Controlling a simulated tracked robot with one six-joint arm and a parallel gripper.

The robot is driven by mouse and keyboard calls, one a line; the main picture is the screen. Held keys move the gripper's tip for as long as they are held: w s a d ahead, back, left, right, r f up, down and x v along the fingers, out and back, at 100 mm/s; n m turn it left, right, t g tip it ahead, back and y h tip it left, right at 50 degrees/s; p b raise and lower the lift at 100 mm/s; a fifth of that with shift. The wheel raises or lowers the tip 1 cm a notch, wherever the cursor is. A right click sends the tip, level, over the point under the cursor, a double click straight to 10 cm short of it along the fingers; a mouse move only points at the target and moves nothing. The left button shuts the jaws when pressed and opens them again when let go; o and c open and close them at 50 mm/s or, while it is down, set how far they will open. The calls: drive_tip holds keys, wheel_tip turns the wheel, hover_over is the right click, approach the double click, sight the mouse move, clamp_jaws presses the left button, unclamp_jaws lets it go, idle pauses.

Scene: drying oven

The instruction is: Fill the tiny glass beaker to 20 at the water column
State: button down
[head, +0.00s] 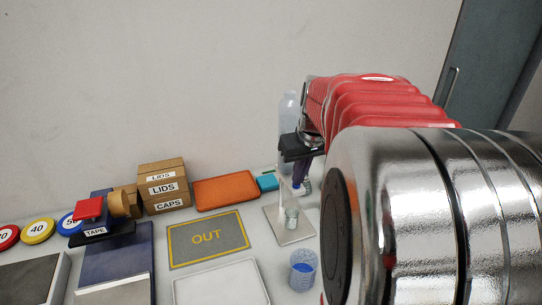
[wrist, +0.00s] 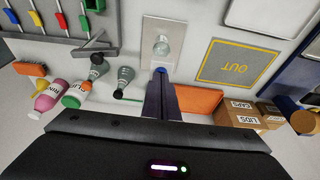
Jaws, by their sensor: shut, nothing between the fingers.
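A small clear glass beaker (head: 291,217) stands upright on a pale metal plate (head: 279,233) in the head view. It shows from above in the wrist view (wrist: 162,46). I cannot make out its water level or marks. A tall translucent column (head: 288,110), probably the water column, rises behind my gripper, which partly hides it. My gripper (head: 300,189) points down just above and behind the beaker. In the wrist view its fingers (wrist: 161,73) are together and empty, with a blue spot at the tips, close to the beaker but seemingly apart from it.
A patterned cup with blue inside (head: 303,270) stands in front of the plate. Left are an OUT mat (head: 205,255), an orange tray (head: 225,193), LIDS and CAPS boxes (head: 163,188) and a white tray (head: 222,284). Several bottles (wrist: 75,95) and a rack (wrist: 68,25) stand on the other side.

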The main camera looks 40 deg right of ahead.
drive_tip(key=shift+f, duration=0.15)
drive_tip(key=shift+s+f, duration=0.15)
drive_tip(key=shift+f, duration=1)
idle(0.4)
drive_tip(key=shift+r, duration=0.6)
drive_tip(key=w+d+v, duration=0.1)
drive_tip(key=v, duration=1.2)
drive_tip(key=shift+a+r, duration=0.35)
drive_tip(key=shift+r, duration=0.25)
drive_tip(key=shift+w, duration=0.1)
